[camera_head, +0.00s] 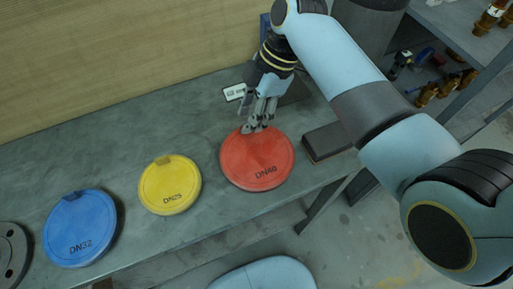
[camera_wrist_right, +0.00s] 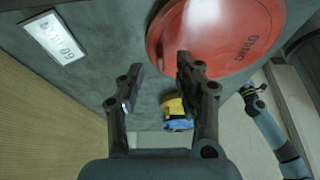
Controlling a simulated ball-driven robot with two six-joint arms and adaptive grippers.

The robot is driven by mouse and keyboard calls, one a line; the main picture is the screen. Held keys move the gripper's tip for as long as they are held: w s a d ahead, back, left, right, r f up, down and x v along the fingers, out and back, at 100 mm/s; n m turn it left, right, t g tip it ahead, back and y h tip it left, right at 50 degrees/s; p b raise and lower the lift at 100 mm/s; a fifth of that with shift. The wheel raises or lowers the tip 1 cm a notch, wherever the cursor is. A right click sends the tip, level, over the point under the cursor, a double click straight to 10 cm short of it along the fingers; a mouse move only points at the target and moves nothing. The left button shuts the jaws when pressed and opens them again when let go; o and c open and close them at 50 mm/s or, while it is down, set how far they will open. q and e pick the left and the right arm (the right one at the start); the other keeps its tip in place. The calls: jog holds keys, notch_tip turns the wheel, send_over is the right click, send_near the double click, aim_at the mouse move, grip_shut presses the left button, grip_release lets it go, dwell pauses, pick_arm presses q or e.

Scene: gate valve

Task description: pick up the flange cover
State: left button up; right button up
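Three round flange covers lie flat on the grey bench: a red one marked DN40 (camera_head: 258,163), a smaller yellow one marked DN25 (camera_head: 170,187) and a blue one marked DN32 (camera_head: 80,229). The yellow and blue covers each show a small tab at their far edge. My right gripper (camera_head: 252,128) points down at the far edge of the red cover and hides that part of it. In the right wrist view my right gripper (camera_wrist_right: 160,66) is open, fingers apart, nothing held; the red cover (camera_wrist_right: 215,40) lies beyond the right-hand finger. Contact cannot be told.
The bench (camera_head: 125,135) stands against a ribbed tan wall (camera_head: 110,50). A small white label plate (camera_head: 235,92) is behind the red cover. A dark block (camera_head: 328,141) lies right of it. A grey flange (camera_head: 10,255) is cut off at far left. Shelves with brass fittings (camera_head: 425,95) stand right.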

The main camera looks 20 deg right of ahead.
jog(key=shift+x, duration=1.1)
grip_shut()
